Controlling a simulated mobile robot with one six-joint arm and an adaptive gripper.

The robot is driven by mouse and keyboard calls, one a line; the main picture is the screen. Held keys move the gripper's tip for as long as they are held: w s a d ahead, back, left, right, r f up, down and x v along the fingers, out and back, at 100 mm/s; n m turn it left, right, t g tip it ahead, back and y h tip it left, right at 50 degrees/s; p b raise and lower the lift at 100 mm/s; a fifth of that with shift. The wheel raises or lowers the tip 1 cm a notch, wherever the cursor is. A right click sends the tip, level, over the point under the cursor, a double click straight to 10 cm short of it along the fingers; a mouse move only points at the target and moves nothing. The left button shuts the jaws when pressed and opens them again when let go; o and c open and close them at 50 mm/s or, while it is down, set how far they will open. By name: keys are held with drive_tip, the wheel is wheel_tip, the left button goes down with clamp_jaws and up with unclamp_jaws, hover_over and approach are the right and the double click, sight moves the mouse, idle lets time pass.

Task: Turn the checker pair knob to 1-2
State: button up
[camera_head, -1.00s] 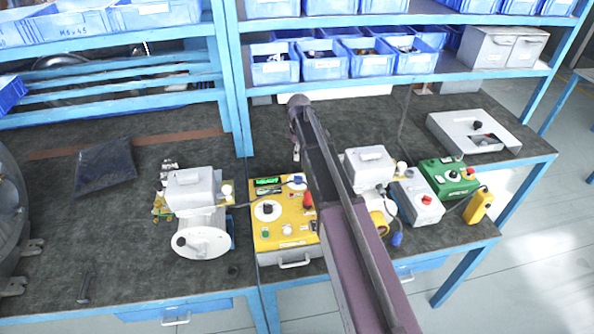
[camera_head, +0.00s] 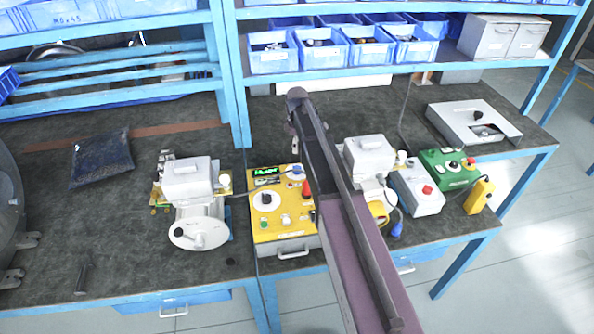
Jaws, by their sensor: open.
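The yellow checker box (camera_head: 290,238) stands on the bench at the centre, with a small green-lit display (camera_head: 265,170). A black knob on a white round dial (camera_head: 266,199) is on its left side, and a blue knob (camera_head: 298,172) is near its back right corner. I cannot read the dial marks or tell which knob selects the pair. My gripper (camera_head: 295,146) hangs small and partly hidden at the far end of my arm, above the back of the box. It appears empty and apart from the knobs. My arm hides the box's right edge.
A grey machine with a white handwheel (camera_head: 186,235) stands left of the box. Shelves with blue bins (camera_head: 322,50) rise behind.

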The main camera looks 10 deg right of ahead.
sight(297, 166)
drive_tip(key=shift+f+b, duration=5.5)
drive_tip(key=shift+f, duration=0.3)
drive_tip(key=c, duration=1.1)
drive_tip(key=shift+c, duration=0.2)
drive_tip(key=shift+m, duration=0.5)
drive_tip(key=m, duration=0.3)
drive_tip(key=shift+s+m, duration=0.1)
drive_tip(key=shift+m, duration=1.9)
